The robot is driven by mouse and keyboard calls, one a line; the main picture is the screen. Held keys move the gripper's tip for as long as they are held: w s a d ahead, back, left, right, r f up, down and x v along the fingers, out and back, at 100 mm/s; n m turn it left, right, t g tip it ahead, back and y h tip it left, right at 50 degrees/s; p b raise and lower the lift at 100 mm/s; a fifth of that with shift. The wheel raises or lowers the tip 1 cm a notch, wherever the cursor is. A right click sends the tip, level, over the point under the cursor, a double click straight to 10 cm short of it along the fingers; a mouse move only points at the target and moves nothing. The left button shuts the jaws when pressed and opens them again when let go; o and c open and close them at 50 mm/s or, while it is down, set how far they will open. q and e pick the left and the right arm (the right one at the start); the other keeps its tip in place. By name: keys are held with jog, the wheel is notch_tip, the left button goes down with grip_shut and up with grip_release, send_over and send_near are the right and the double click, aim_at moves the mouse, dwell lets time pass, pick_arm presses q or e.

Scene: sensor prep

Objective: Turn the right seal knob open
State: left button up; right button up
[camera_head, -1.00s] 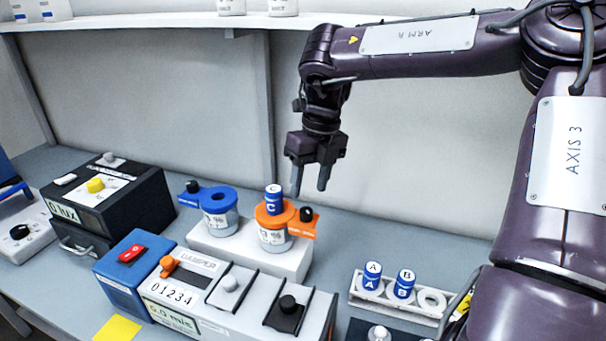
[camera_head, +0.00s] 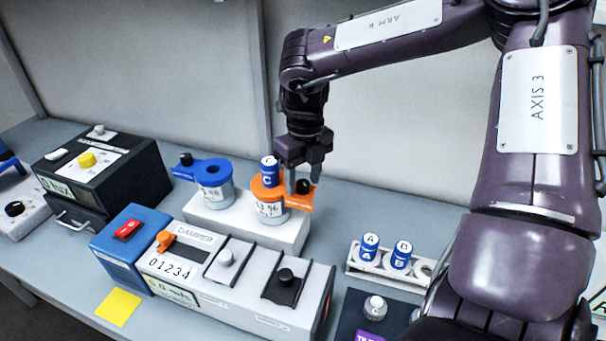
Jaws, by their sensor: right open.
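The right seal knob (camera_head: 303,187) is a small black knob on the side arm of the orange-collared jar (camera_head: 268,207), which has a blue vial marked C (camera_head: 269,171) standing in its top. My right gripper (camera_head: 304,183) is open and pointing down at this knob. One finger shows on each side of the knob in the picture; I cannot tell whether they touch it. The blue-collared jar (camera_head: 215,196) stands to the left, with its own black knob (camera_head: 186,159) and an empty round opening on top. My left gripper is not in view.
Both jars stand on a white block (camera_head: 290,235). In front is the grey damper box (camera_head: 225,310) with sliders. To the right are a white rack (camera_head: 358,272) with vials A and B and a dark mat (camera_head: 345,320). A black lux box (camera_head: 130,185) stands left.

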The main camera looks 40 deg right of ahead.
jog(key=c, duration=1)
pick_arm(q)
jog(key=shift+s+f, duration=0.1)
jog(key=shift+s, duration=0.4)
